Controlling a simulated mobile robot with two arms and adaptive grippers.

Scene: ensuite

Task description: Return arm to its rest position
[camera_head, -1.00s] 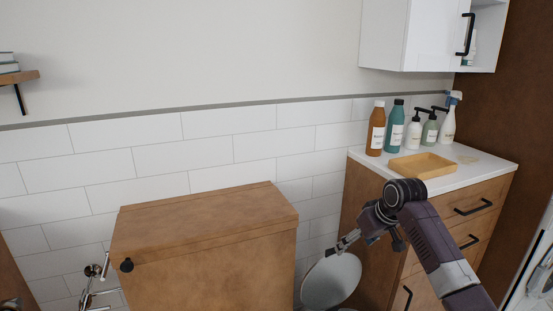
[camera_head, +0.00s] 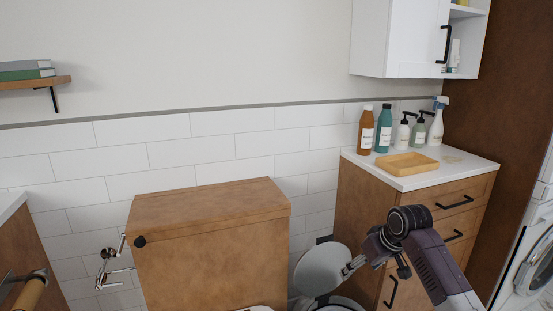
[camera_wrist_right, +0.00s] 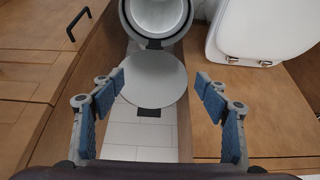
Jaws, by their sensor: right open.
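My right arm comes in from the lower right in the head view, in front of the wooden cabinet. Its gripper (camera_head: 354,266) shows small beside the round grey lid (camera_head: 322,268) of a bin. In the right wrist view, the right gripper (camera_wrist_right: 159,84) has its two blue-padded fingers wide apart, with nothing between them touching. The raised lid (camera_wrist_right: 153,78) and the open bin (camera_wrist_right: 160,22) lie beyond the fingers. My left gripper is not in view.
A wooden cabinet (camera_head: 365,212) with a white top carries several bottles and a yellow tray (camera_head: 406,164). A wooden cistern box (camera_head: 211,245) stands left of the bin. A white toilet seat (camera_wrist_right: 262,30) shows at the wrist view's upper right. A washing machine (camera_head: 536,262) is far right.

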